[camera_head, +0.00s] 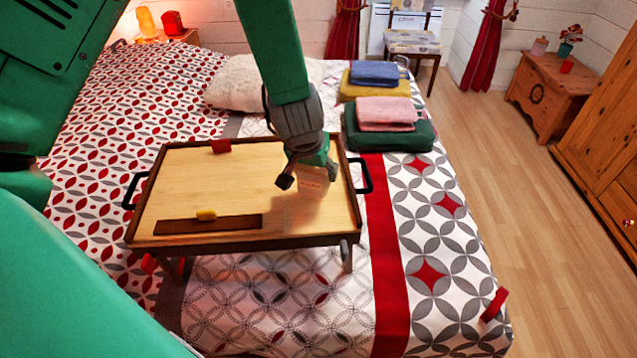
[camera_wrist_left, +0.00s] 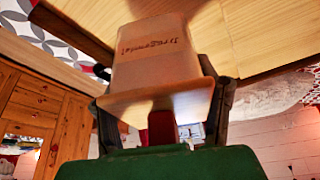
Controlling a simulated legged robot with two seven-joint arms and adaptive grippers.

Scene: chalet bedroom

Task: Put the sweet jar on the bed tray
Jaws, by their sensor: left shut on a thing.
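The sweet jar (camera_head: 312,180) is a pale, pinkish see-through container with dark lettering. My left gripper (camera_head: 306,172) is shut on it, over the right half of the bed tray (camera_head: 180,180). In the left wrist view the jar (camera_wrist_left: 155,60) sits between the fingers (camera_wrist_left: 160,110), with the tray's wooden surface (camera_wrist_left: 265,35) behind it. I cannot tell whether the jar touches the tray. The tray has a light wood top, dark rim and black side handles, and stands on the bed. My right gripper is not in view.
Folded towels (camera_head: 388,125) and a white pillow (camera_head: 240,82) lie behind the tray. A wooden chest (camera_head: 555,95) stands at the right. The tray's left middle is clear.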

